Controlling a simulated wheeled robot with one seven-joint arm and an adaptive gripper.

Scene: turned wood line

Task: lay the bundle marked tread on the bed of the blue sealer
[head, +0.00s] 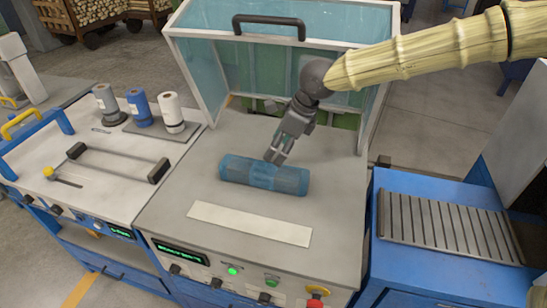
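A blue wrapped bundle (264,175) lies on its side on the grey bed (335,165) of the middle machine, under a raised clear blue-tinted hood. The bundle lies left to right, behind a pale strip (249,223). I cannot read any mark on it. My gripper (274,158) points down at the middle of the bundle's back edge, its fingertips at or just above it. I cannot tell whether the fingers touch or grip it.
The hood (268,20) stands open behind and around my arm. A panel with lit buttons (232,270) and a red knob (314,304) runs along the front. Left is a bench with three rolls (140,107) and a black-handled bar (118,165); right is a slatted rack (448,226).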

